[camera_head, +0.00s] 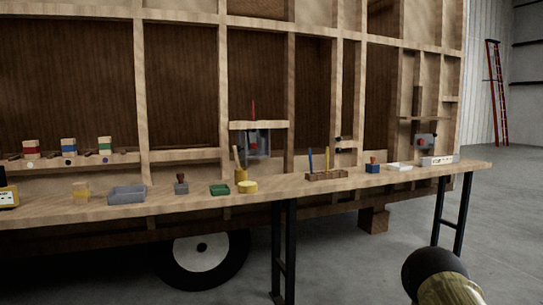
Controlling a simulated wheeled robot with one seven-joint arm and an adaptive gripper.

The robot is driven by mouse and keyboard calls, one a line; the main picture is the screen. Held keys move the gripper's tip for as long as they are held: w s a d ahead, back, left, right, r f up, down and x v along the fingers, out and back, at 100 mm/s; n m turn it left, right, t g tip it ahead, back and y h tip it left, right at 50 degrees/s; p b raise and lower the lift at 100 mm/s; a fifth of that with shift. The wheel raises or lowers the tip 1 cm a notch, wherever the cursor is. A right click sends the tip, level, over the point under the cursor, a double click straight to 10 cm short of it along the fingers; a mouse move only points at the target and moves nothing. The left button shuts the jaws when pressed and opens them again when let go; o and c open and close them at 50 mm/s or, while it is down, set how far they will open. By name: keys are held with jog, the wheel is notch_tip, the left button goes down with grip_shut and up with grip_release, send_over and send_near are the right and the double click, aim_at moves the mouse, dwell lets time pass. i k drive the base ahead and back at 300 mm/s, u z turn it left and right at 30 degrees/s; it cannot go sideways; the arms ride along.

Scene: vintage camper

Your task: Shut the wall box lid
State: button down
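Two grey fittings are mounted on the camper's wooden wall frame. A dark rounded piece with an olive cylinder at the lower right looks like part of my arm. My gripper is not in view.
A long wooden bench (320,190) on black legs (284,250) runs along the wall. It holds a grey tray (127,195), a green box (220,189), a yellow round container (247,187) and a wooden pen holder (327,175). A wheel (203,255) is below. Open floor (360,270) lies in front.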

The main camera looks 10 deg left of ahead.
aim_at(242, 149)
jog(key=z, duration=0.35)
jog(key=k, duration=0.7)
jog(key=u, duration=0.55)
jog(key=i, duration=0.65)
jog(key=u, duration=0.55)
jog(key=i, duration=0.75)
jog(key=z, duration=0.3)
